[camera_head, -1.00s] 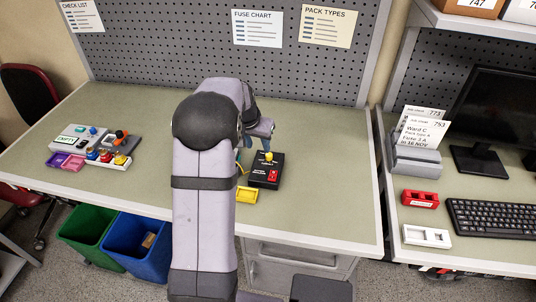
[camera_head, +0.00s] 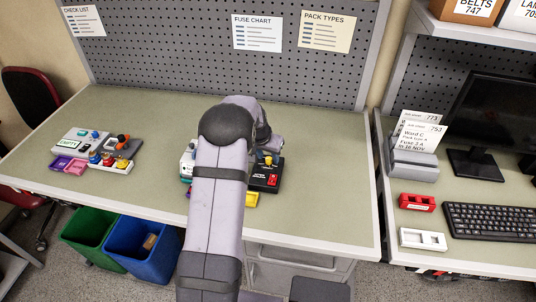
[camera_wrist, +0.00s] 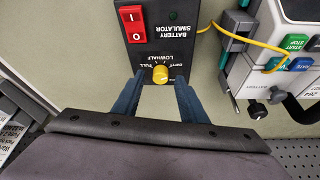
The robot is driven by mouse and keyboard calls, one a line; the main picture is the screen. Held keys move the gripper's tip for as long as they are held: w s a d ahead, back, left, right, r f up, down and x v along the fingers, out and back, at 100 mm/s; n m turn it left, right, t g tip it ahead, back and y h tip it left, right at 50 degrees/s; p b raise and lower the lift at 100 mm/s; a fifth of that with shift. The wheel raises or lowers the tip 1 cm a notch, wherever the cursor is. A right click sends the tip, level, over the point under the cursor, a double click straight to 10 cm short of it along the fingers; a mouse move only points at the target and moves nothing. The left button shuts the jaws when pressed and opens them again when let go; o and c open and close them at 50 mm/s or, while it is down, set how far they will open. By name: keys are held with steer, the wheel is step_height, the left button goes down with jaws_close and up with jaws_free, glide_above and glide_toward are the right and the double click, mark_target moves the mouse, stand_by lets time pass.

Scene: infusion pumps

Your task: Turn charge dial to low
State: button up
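The battery simulator is a black box (camera_head: 264,178) on the bench, with a red rocker switch (camera_wrist: 132,24). Its yellow charge dial (camera_wrist: 160,75) shows near the box's edge in the wrist view, and also in the head view (camera_head: 268,160). Labels including LOW, HALF and FULL surround it, upside down in the wrist view. The dial's exact pointer setting is too small to tell. My gripper (camera_wrist: 159,79) is open, its two blue fingers on either side of the dial with visible gaps. In the head view my arm hides most of the gripper.
A pale pump (camera_wrist: 290,60) with coloured buttons stands beside the box, joined by a yellow wire (camera_wrist: 245,40). Another device with coloured buttons (camera_head: 108,158) sits at bench left. The bench right of the box is clear.

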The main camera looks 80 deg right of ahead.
steer(key=shift+d+f, duration=0.1)
steer(key=shift+f, duration=0.25)
jaws_close()
